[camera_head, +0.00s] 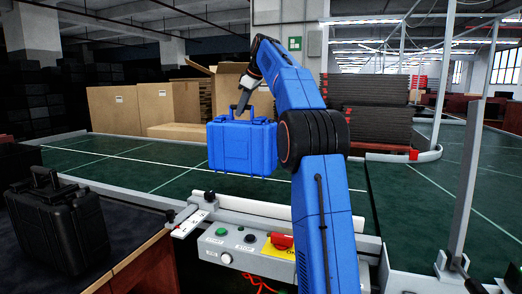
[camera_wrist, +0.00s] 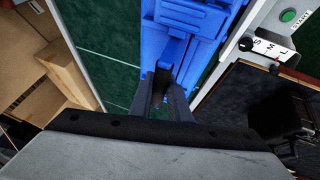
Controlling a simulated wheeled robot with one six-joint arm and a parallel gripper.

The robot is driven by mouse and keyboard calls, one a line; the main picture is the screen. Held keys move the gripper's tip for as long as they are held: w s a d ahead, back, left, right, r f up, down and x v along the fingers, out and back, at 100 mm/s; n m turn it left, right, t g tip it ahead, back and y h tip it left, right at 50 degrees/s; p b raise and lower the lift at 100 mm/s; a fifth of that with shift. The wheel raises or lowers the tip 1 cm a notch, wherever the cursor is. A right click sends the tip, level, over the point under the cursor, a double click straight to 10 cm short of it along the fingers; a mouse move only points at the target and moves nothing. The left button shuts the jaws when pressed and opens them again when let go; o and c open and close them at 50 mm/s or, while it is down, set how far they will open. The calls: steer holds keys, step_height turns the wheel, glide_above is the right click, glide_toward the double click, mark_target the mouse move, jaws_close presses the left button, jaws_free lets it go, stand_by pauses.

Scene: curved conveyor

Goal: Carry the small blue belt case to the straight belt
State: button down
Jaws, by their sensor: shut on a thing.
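The small blue case (camera_head: 242,148) hangs upright from my gripper (camera_head: 243,103) in the head view, in front of the green belt (camera_head: 130,165). The jaws are shut on its top handle. In the wrist view the blue case (camera_wrist: 185,40) extends away from my gripper (camera_wrist: 162,90), with its handle between the fingers. The green belt also shows below it in the wrist view (camera_wrist: 105,55). The case appears raised above the belt; the exact gap cannot be told. A second green belt surface (camera_head: 455,165) lies at the right, beyond a curved rail.
A black case (camera_head: 58,222) stands on a dark table at the left. A control box (camera_head: 240,245) with buttons and a red switch sits at the belt's near edge. Cardboard boxes (camera_head: 115,108) and stacked dark trays (camera_head: 372,125) stand behind the belt. A grey post (camera_head: 467,160) rises at the right.

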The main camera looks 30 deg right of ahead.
steer(key=shift+s+f, duration=0.1)
steer(key=shift+f, duration=4.75)
steer(key=c, duration=1.7)
jaws_free()
steer(key=shift+f, duration=0.1)
steer(key=shift+o, duration=0.2)
steer(key=v, duration=1.2)
steer(key=shift+a, duration=0.1)
